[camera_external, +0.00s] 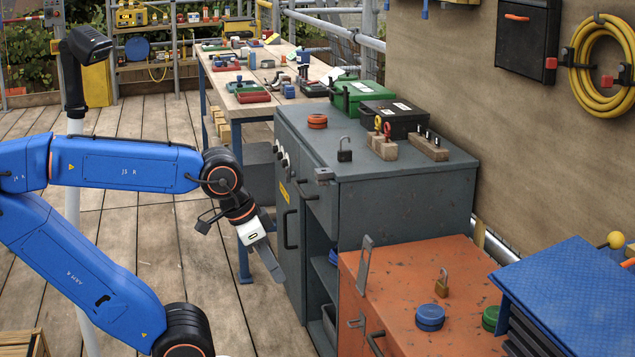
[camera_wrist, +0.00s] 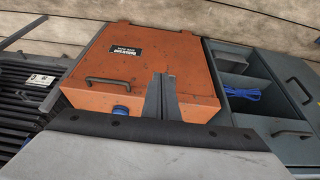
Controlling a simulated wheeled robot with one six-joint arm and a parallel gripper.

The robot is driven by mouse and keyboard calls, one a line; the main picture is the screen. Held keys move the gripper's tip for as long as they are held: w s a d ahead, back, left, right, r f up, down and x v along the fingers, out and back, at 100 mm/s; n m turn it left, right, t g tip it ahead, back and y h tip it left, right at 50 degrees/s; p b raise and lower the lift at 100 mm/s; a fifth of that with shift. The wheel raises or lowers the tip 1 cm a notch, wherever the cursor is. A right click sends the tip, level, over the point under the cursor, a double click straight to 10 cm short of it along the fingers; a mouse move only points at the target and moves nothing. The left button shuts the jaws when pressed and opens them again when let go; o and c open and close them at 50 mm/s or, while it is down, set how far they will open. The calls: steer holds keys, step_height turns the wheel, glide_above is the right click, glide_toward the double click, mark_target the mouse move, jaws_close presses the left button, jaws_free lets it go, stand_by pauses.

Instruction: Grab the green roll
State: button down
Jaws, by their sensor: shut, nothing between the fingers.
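The green roll (camera_external: 490,318) sits on top of the orange cabinet (camera_external: 425,275), near its right side. My gripper (camera_external: 277,276) hangs in the air left of the cabinets, pointing down and well apart from the green roll. Its fingers are shut and empty; they also show in the wrist view (camera_wrist: 161,84), in front of the orange cabinet (camera_wrist: 150,60).
A brass padlock (camera_external: 441,284) and an upright metal latch (camera_external: 365,265) are on the orange cabinet. The blue sheet (camera_external: 575,285) overhangs at the right. A taller grey cabinet (camera_external: 400,200) with a black padlock (camera_external: 344,150) and orange roll (camera_external: 317,121) stands behind.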

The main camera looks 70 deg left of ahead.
steer(key=c, duration=2.5)
jaws_free()
steer(key=o, duration=1.8)
steer(key=shift+c, duration=0.2)
steer(key=w+d+r+m+g, duration=0.15)
steer(key=w+r, duration=0.25)
steer(key=w, duration=0.4)
steer(key=w+d+r+m, duration=0.2)
steer(key=w+r, duration=0.1)
steer(key=w, duration=0.4)
steer(key=w+d+r+m+g, duration=0.15)
steer(key=w+r, duration=0.25)
steer(key=w, duration=0.4)
steer(key=m+h, duration=0.1)
steer(key=m, duration=0.5)
glide_above(497, 312)
steer(key=s+a, duration=0.2)
step_height(497, 312, down, 4)
steer(key=shift+g, duration=0.4)
steer(key=f, duration=0.5)
steer(key=w+d+f, duration=0.1)
steer(key=f, duration=0.4)
steer(key=d+f, duration=0.1)
steer(key=f, duration=0.5)
steer(key=shift+w, duration=0.4)
